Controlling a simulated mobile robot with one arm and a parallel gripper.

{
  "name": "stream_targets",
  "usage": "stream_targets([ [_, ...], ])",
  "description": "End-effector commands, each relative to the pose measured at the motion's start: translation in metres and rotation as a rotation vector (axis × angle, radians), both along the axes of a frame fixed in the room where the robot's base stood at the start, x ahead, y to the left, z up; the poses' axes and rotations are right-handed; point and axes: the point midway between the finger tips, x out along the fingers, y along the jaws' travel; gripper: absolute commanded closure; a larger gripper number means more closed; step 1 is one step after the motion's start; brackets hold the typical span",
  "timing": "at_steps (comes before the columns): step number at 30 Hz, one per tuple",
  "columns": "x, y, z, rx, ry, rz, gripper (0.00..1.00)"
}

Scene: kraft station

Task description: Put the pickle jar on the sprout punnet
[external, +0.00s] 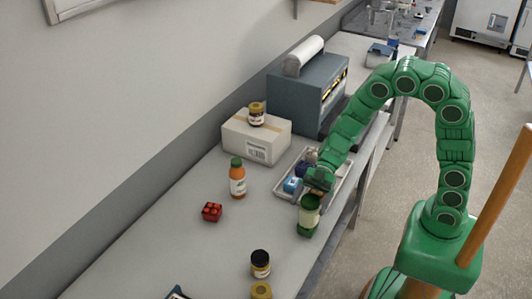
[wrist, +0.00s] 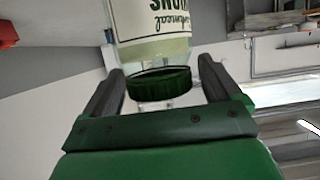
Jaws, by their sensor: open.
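The pickle jar (external: 309,212), with a pale label and green contents, is just below my gripper (external: 317,182) in the external view. It appears to stand upright on a small green item, likely the sprout punnet (external: 307,231), which is mostly hidden by the jar. In the wrist view, the jar's dark green lid (wrist: 162,85) lies between the fingers of my gripper (wrist: 161,70), and its label reads upside down. The fingers are open, with a visible gap on each side of the lid. The punnet cannot be made out in the wrist view.
A metal tray (external: 341,188) with small boxes lies just behind the jar. An orange bottle (external: 237,181) and a red punnet (external: 212,212) stand to the left. A black-lidded jar (external: 260,264) is nearer the camera. A cardboard box (external: 256,138) bears another jar.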

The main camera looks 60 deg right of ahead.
Motion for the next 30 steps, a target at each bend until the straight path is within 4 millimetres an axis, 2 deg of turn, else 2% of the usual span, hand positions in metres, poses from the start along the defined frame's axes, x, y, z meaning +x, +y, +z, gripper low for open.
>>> stream_targets([
  [21, 0.000, -0.075, 0.029, -0.007, 0.001, -0.003, 0.09],
  [30, 0.000, -0.095, 0.038, -0.006, 0.000, -0.001, 0.09],
])
